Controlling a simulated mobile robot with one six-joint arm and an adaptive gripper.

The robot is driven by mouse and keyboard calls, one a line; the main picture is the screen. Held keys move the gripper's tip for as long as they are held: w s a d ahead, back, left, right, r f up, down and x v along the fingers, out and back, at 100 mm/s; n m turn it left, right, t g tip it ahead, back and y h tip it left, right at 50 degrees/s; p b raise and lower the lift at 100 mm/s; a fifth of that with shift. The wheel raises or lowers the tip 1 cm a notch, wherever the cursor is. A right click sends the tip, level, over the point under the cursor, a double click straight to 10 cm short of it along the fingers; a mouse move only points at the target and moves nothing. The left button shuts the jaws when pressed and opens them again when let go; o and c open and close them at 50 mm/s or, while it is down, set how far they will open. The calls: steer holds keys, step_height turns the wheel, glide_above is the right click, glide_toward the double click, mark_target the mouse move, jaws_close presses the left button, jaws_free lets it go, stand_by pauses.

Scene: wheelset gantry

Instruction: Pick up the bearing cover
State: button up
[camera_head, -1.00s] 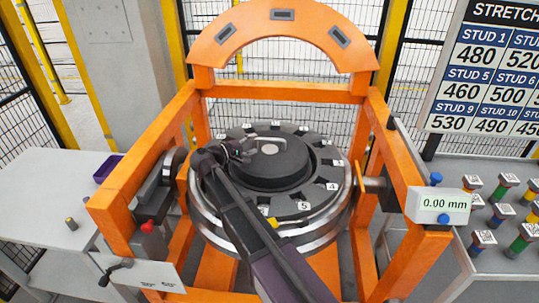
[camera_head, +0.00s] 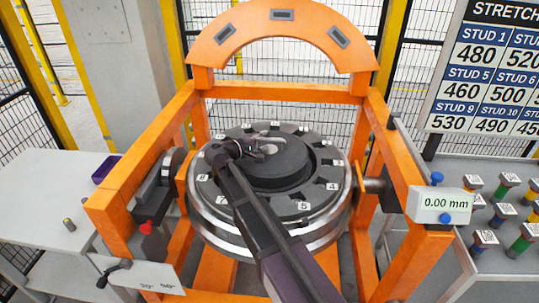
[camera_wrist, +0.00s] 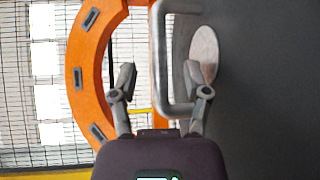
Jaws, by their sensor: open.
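The bearing cover (camera_head: 282,172) is a dark round disc in the middle of the wheelset, inside the orange gantry. It carries a pale metal handle on top, which shows in the wrist view as a grey bent bar (camera_wrist: 159,50). In the wrist view my gripper (camera_wrist: 160,85) is open, and the long bar of the handle lies between the two fingers. I cannot tell the depth or whether a finger touches it. My gripper and arm hide part of the cover and handle.
The orange gantry frame (camera_head: 285,92) surrounds the wheelset, with its arch behind. A numbered ring (camera_head: 304,206) circles the cover. A 0.00 mm display (camera_head: 440,204) is at right, beside colored studs (camera_head: 505,180). A pale table (camera_head: 45,190) stands left.

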steer(key=shift+x, duration=0.9)
jaws_close()
